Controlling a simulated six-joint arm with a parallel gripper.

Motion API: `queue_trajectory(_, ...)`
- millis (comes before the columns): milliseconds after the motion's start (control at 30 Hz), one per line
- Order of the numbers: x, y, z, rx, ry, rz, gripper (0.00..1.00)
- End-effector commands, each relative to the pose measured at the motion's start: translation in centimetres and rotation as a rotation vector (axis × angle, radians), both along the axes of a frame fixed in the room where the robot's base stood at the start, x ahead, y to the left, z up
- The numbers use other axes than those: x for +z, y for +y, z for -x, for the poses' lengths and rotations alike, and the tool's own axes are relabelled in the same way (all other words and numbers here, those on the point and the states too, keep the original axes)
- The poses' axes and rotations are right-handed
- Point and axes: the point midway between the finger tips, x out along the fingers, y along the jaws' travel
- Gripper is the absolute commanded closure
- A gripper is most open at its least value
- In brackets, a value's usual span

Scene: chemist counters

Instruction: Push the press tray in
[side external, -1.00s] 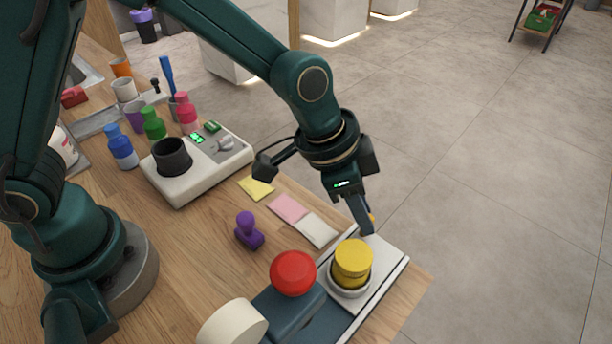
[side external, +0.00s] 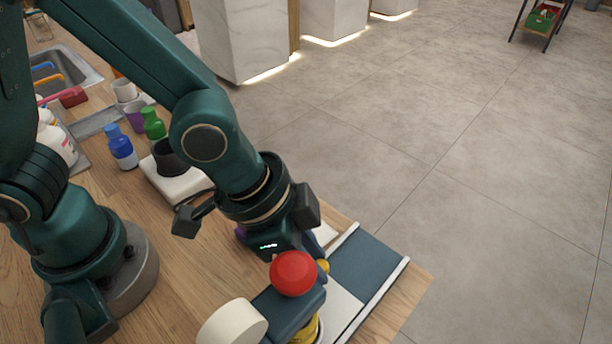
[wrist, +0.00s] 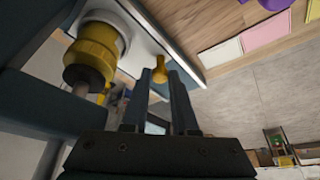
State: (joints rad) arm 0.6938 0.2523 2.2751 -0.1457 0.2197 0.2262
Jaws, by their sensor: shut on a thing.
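The press (side external: 285,305) is a blue-grey body with a red knob (side external: 293,272) on top. Its white tray (side external: 345,308) lies between rails, well in under the press body. A yellow cylinder (side external: 306,329) on the tray is partly hidden by the press; the wrist view shows it in a white round holder (wrist: 97,50). My gripper (wrist: 157,80) is shut on the tray's small yellow handle (wrist: 160,70).
Blue track (side external: 370,262) lies bare at the outer end of the rails, near the counter edge. A cream round part (side external: 232,325) stands left of the press. Bottles (side external: 120,147) and a white device with a dark cup (side external: 178,182) stand behind my arm.

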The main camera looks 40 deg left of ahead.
Motion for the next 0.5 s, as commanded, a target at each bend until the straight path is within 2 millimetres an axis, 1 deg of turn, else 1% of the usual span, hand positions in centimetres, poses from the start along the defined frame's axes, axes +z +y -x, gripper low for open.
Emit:
queue_trajectory(33, 0.0, 0.02, 0.35, -0.003, 0.004, -0.001, 1.0)
queue_trajectory(300, -0.08, 0.01, 0.57, -0.004, 0.011, -0.004, 1.0)
queue_trajectory(333, -0.08, 0.01, 0.59, -0.004, 0.012, -0.005, 0.62)
queue_trajectory(367, -0.08, 0.02, 0.59, -0.004, 0.012, -0.005, 0.5)
queue_trajectory(400, -0.09, 0.01, 0.56, -0.004, 0.011, -0.004, 0.43)
queue_trajectory(500, -0.07, 0.0, 0.49, -0.004, 0.009, -0.004, 0.43)
